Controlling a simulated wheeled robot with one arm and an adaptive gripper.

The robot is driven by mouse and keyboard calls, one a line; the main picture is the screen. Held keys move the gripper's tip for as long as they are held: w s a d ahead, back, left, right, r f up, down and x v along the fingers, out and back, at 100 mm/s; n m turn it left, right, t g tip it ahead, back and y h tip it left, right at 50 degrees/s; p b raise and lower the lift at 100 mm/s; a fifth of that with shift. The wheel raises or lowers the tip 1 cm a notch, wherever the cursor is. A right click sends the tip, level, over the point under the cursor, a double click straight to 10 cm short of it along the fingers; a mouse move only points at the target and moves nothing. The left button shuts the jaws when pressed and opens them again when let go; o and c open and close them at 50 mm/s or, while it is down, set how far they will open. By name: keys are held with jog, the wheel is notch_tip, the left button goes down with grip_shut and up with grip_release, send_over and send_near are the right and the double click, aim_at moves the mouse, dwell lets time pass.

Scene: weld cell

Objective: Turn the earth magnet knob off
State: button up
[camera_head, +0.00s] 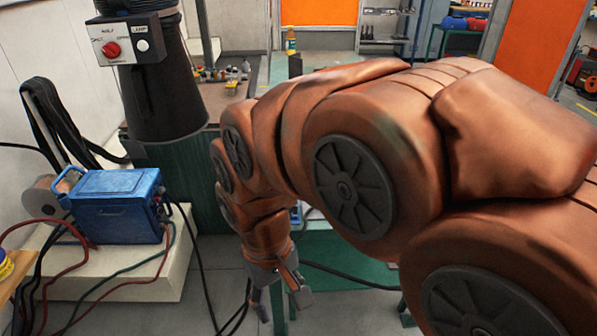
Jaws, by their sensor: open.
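My gripper (282,300) hangs at the end of my copper-coloured arm, low in the middle of the camera_head view. Its grey fingers are apart, pointing down, with nothing seen between them. I cannot make out an earth magnet or its knob; my arm covers much of the middle and right of the view. A red knob (111,49) shows on a white-faced control box at the upper left, beside a white round button (142,45). Its small lettering is not clear enough to tell what it controls. My gripper is well below and to the right of it.
A black extraction hood (165,105) hangs below the control box. A blue welding unit (115,213) with red, green and black cables sits on a pale plinth (165,280) at left. A workbench (270,75) with small items stands behind my arm. Cables trail on the floor.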

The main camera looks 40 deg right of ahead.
jog(key=w+d+r+m, duration=0.2)
jog(key=w+d+m, duration=0.2)
jog(key=w+d, duration=0.65)
jog(key=w+d+r+m, duration=0.1)
jog(key=w+d+m, duration=0.55)
jog(key=w, duration=0.75)
jog(key=w+d+f+m, duration=0.1)
jog(key=w+d+f, duration=0.2)
jog(key=d, duration=0.5)
jog(key=w+d+f+m+t, duration=0.1)
jog(key=w+d+f+m, duration=0.1)
jog(key=d, duration=0.6)
jog(key=w+d+f+m+p, duration=0.1)
jog(key=w+d+f, duration=0.4)
jog(key=d, duration=0.4)
jog(key=shift+w, duration=0.25)
jog(key=shift+d+f+m+t, duration=0.25)
jog(key=shift+t, duration=0.05)
jog(key=shift+d+f, duration=0.2)
jog(key=shift+f, duration=0.15)
jog(key=shift+f+p, duration=1.2)
jog(key=shift+f, duration=2.45)
grip_shut()
